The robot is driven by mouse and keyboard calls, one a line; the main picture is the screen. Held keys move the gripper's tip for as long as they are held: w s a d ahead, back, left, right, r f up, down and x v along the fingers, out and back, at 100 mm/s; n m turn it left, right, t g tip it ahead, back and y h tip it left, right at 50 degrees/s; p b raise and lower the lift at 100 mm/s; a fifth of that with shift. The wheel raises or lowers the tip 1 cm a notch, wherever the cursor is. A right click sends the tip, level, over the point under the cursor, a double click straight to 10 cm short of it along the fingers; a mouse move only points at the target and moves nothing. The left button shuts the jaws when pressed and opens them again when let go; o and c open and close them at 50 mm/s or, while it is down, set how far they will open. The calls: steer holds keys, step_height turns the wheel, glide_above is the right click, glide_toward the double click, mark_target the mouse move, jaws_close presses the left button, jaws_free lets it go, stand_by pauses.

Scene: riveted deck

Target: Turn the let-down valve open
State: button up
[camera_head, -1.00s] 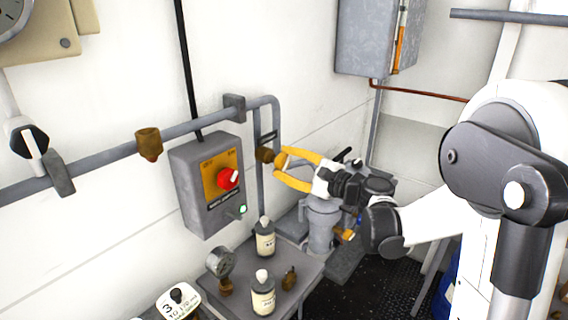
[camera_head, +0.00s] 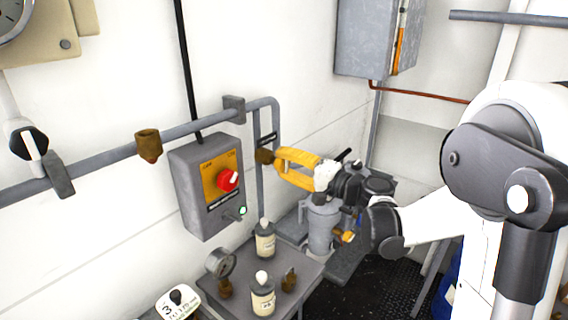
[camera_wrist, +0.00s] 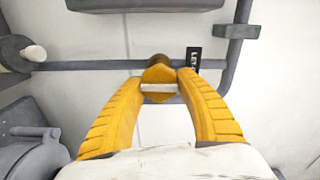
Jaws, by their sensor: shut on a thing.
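The let-down valve is a small brown brass fitting (camera_head: 265,156) on the grey pipe, just right of the switch box. In the wrist view, the brass valve (camera_wrist: 158,68) sits at the top centre between my fingertips, with a pale bar across its near side. A dark label (camera_wrist: 193,60), partly hidden by a finger and starting with "LE", is beside it. My gripper (camera_head: 278,159) has yellow fingers, reaches in from the right and is shut on the valve. In the wrist view my gripper (camera_wrist: 159,84) has one finger on each side of it.
A grey switch box (camera_head: 190,185) with a red knob (camera_head: 228,180) is on the wall to the left. Below, a grey bench (camera_head: 318,270) bears bottles (camera_head: 265,240), a gauge (camera_head: 221,263) and brass fittings. A grey cabinet (camera_head: 362,40) hangs above.

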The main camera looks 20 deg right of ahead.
stand_by(0.3)
steer(key=o, duration=1.2)
steer(key=v, duration=1.2)
